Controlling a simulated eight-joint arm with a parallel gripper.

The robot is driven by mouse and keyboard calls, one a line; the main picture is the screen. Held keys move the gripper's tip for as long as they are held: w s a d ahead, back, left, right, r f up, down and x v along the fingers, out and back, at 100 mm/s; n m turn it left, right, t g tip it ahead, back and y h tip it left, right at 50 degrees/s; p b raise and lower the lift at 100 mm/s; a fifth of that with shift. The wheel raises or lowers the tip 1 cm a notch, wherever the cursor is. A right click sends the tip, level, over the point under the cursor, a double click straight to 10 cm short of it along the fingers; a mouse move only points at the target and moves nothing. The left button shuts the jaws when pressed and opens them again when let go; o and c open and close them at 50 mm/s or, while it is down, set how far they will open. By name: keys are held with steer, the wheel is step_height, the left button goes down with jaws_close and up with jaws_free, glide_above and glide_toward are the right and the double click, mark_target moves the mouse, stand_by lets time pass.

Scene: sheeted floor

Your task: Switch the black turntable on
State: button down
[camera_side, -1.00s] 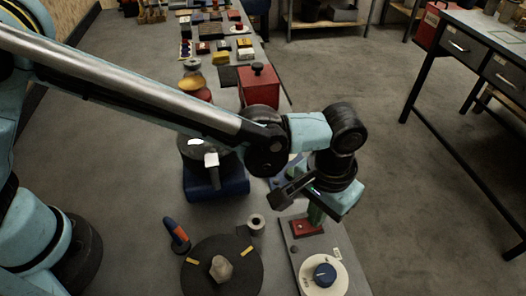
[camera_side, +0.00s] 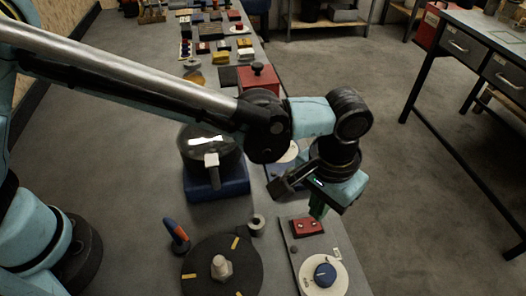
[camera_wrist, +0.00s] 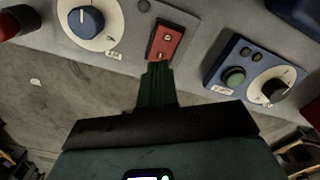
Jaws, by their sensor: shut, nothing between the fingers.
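The black turntable (camera_side: 205,262) is a dark disc with yellow marks on it and a pale hex-shaped piece at its centre. Beside it lies a grey control panel (camera_side: 300,248) carrying a red switch (camera_side: 307,226) and a blue knob on a white dial (camera_side: 323,273). In the wrist view the red switch (camera_wrist: 165,42) shows a small light mark near one end. My gripper (camera_side: 318,210) is shut and empty, its green fingers above the switch's far end. In the wrist view the fingertips (camera_wrist: 157,68) appear close to the switch's edge; contact cannot be told.
A blue panel (camera_wrist: 232,62) with a green button and a dial sits nearby. A blue-based device (camera_side: 215,182) with a dark round top stands behind the turntable. A red box (camera_side: 257,76) stands farther back.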

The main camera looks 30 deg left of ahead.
mark_target(315, 223)
steer(key=shift+r, duration=2.1)
steer(key=w+a+r+n+t, duration=0.1)
steer(key=a+r, duration=0.1)
steer(key=a, duration=0.5)
steer(key=w+a+r+n+t, duration=0.1)
steer(key=w+a+r, duration=0.1)
steer(key=a, duration=0.6)
steer(key=w+a+r+n+t+h, duration=0.1)
steer(key=w+a+r+n, duration=0.1)
steer(key=a, duration=0.5)
steer(key=shift+a+r+t, duration=0.2)
steer(key=shift+r+t, duration=0.2)
steer(key=shift+n+t, duration=0.7)
steer(key=a, duration=0.2)
steer(key=s+a, duration=0.1)
steer(key=a, duration=0.2)
steer(key=shift+a+r, duration=0.15)
steer(key=shift+r, duration=0.05)
steer(key=s+a+f+m+t+y, duration=0.1)
steer(key=s+a+f+m+t, duration=0.1)
steer(key=s+a, duration=0.5)
steer(key=shift+f, duration=0.2)
